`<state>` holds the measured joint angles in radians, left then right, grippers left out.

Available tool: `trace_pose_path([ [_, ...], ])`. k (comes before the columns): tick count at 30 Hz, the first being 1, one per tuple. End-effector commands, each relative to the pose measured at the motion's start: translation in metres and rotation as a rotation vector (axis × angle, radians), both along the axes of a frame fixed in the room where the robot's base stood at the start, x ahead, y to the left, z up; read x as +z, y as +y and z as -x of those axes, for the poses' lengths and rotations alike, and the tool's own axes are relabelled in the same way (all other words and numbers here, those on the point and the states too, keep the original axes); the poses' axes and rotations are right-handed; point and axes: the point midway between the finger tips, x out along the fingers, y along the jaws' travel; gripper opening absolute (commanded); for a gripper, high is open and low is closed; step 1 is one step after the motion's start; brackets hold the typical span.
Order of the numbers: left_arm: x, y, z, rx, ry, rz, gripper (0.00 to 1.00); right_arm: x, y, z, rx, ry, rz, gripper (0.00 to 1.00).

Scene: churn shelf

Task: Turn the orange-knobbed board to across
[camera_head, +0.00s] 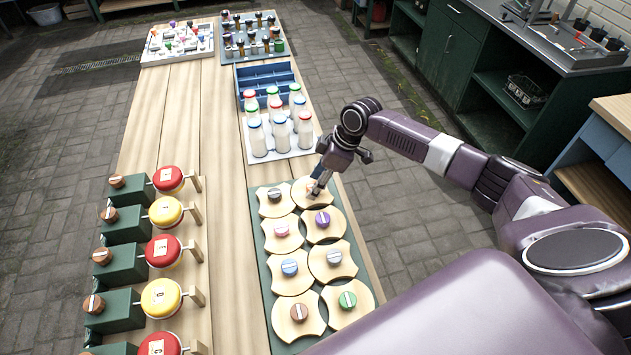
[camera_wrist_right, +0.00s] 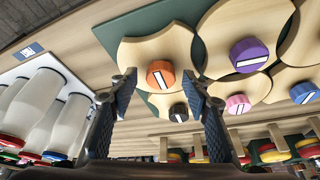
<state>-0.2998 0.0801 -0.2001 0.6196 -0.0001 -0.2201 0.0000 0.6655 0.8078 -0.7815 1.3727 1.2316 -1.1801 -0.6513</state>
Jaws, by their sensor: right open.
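The orange-knobbed board (camera_head: 325,201) is a pale wooden piece at the far right of the green panel (camera_head: 258,229). My right gripper (camera_head: 316,190) is over it and hides most of its knob in the head view. In the right wrist view the orange knob (camera_wrist_right: 160,74) shows a white line running roughly up and down the picture. The open fingers of my right gripper (camera_wrist_right: 161,82) stand on either side of the knob in that view, with gaps visible; I cannot tell how far above it they are. My left gripper is not in view.
Boards with black (camera_head: 274,194), purple (camera_head: 322,219) and other knobs lie close by. Red and yellow discs on green blocks (camera_head: 125,224) line the table's left side. Bare table lies between.

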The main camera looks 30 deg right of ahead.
Motion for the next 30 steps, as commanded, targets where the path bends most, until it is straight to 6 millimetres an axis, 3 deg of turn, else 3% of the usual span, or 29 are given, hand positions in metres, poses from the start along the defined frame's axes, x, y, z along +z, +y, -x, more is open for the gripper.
trace_pose_path([
  [8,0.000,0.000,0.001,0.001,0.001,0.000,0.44,0.015,-0.005,0.003,0.001,-0.001,-0.001,0.44],
  [21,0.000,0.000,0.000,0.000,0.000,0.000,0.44,0.094,-0.033,0.023,-0.002,-0.001,0.001,0.44],
  [30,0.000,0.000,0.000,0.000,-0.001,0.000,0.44,0.111,-0.038,0.028,0.000,0.000,0.000,0.44],
])
